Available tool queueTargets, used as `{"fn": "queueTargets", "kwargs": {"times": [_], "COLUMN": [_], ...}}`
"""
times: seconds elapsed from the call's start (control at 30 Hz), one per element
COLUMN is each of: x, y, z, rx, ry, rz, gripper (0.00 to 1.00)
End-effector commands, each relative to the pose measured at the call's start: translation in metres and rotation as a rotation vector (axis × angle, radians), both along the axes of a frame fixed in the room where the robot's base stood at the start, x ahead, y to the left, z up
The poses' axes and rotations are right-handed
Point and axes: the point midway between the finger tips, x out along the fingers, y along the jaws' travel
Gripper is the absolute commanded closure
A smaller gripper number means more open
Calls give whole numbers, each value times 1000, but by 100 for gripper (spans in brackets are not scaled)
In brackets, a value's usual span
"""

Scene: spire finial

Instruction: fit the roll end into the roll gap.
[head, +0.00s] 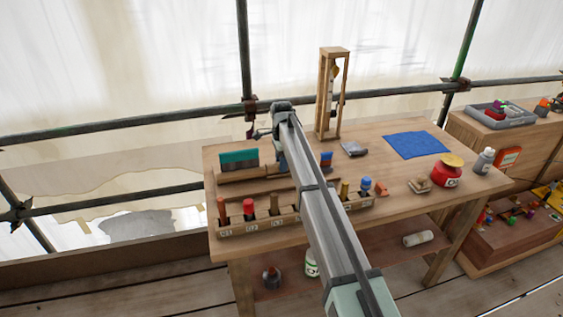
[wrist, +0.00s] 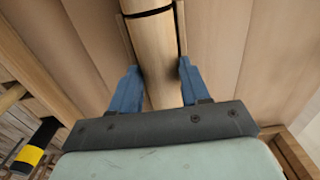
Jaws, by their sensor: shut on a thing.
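My gripper (wrist: 157,72) shows in the wrist view, its two blue fingers shut on the sides of a pale round wooden piece, the roll end (wrist: 158,55). The piece runs up the picture between thin wooden strips. A dark line crosses near the top edge, with more wood of the same roundness (wrist: 147,4) beyond it. I cannot tell whether that line is an open gap or a seam. The near end of the piece is hidden behind the gripper body. In the head view my arm covers the fingers and the held piece.
The workbench (head: 400,170) carries a wooden rack (head: 290,216) of several handled tools at its front. A tall wooden frame (head: 322,100) stands at the back. A green-topped board (head: 240,158), blue cloth (head: 417,144) and red pot (head: 446,176) also sit there. A yellow-and-black object (wrist: 33,152) shows at lower left.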

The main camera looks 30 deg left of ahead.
Motion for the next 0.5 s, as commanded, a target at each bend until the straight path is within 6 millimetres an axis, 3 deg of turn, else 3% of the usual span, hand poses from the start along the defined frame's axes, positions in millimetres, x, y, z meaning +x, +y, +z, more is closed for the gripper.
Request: {"fn": "queueTargets", "kwargs": {"times": [0.27, 0.3, 0.5], "x": [0, 0, 0], "y": [0, 0, 0], "z": [-2, -2, -2], "rx": [0, 0, 0], "ry": [0, 0, 0], "rz": [0, 0, 0], "gripper": [91, 52, 33]}}
